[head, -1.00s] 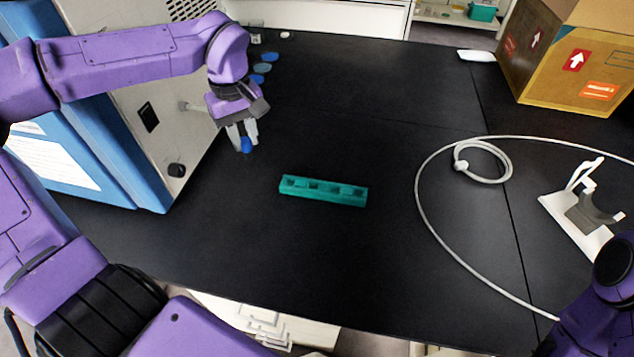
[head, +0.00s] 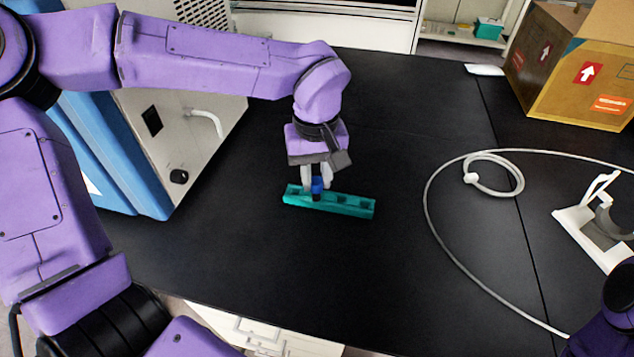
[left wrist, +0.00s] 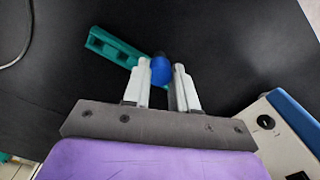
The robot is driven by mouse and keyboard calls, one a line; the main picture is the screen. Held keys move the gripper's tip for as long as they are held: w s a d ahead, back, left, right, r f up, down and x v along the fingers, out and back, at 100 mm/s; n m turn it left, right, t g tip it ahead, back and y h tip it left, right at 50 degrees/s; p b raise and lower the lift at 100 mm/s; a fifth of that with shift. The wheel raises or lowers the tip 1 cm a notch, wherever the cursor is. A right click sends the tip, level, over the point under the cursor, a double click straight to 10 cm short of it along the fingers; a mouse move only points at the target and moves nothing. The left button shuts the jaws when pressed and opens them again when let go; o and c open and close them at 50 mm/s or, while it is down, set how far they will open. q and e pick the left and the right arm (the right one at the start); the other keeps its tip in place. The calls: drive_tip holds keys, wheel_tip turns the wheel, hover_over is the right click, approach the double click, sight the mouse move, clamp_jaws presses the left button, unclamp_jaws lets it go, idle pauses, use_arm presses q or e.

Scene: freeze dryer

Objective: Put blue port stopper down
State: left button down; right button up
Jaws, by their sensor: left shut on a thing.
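The blue port stopper (head: 317,185) is between the fingertips of my left gripper (head: 317,178), which is shut on it. The stopper is over the left part of the teal rack (head: 345,205) on the black bench. I cannot tell whether it touches the rack. In the left wrist view, the blue stopper (left wrist: 160,70) is held between the pale fingers (left wrist: 159,82), and the teal rack (left wrist: 112,47) lies behind it, partly hidden. My right gripper is not in view; only a purple part of my right arm shows at the lower right.
The freeze dryer (head: 175,135) stands at the left with a pale port tube (head: 208,120). A pale hose (head: 428,200) loops across the bench at right. A white stand (head: 595,225) and a cardboard box (head: 560,75) are further right. The black bench (head: 400,280) in front is clear.

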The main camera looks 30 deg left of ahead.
use_arm(q)
drive_tip(key=w+a+f, duration=0.1)
drive_tip(key=w+f, duration=0.1)
drive_tip(key=f, duration=0.1)
drive_tip(key=w+a+f, duration=0.1)
drive_tip(key=w+f, duration=0.2)
drive_tip(key=w+a+f, duration=0.1)
drive_tip(key=w+f, duration=0.1)
drive_tip(key=f, duration=0.2)
drive_tip(key=shift+w+a+p, duration=0.2)
drive_tip(key=shift+a+p, duration=0.1)
drive_tip(key=shift+f, duration=0.25)
drive_tip(key=shift+f, duration=0.15)
drive_tip(key=c, duration=0.9)
unclamp_jaws()
wheel_tip(320, 180, up, 12)
drive_tip(key=shift+r, duration=0.2)
